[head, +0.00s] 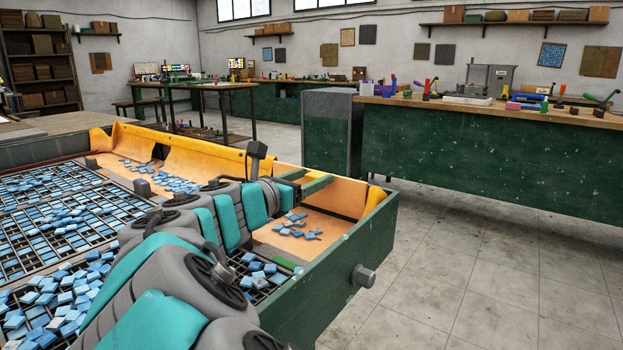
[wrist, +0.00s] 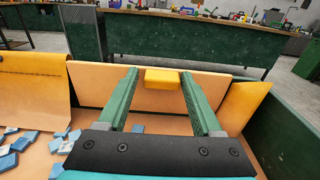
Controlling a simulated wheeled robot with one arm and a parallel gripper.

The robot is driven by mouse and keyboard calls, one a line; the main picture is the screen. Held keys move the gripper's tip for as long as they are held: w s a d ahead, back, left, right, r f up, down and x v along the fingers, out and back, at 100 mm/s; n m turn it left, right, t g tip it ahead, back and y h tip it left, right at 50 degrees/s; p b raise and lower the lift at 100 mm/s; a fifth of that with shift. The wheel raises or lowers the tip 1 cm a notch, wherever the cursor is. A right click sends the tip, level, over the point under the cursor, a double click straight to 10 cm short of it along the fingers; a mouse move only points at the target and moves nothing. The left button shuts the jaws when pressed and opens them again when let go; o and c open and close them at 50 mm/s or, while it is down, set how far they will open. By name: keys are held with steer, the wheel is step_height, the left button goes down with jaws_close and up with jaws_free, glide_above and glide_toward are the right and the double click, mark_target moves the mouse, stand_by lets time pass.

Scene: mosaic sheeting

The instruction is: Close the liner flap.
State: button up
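An orange panel (wrist: 98,86), which looks like the liner flap, stands upright at the far side of the bin in the wrist view. A yellow tab (wrist: 162,80) sits at its top edge. My gripper (wrist: 159,74) is open, its two green fingers pointing at the panel, with the tab between the fingertips. A gap shows on each side of the tab; I cannot tell the depth between tab and fingers. In the head view my gripper (head: 304,182) is over the bin's right end, and my arm hides part of the liner (head: 200,155).
Blue tiles (head: 296,226) lie loose on the orange floor below my gripper and on the black grid (head: 50,195) to the left. The bin's green wall (head: 345,245) runs along the right. A green workbench (head: 470,155) stands beyond clear floor.

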steer(key=shift+o, duration=1.3)
steer(key=shift+d, duration=0.1)
steer(key=v, duration=0.8)
steer(key=shift+w, duration=0.1)
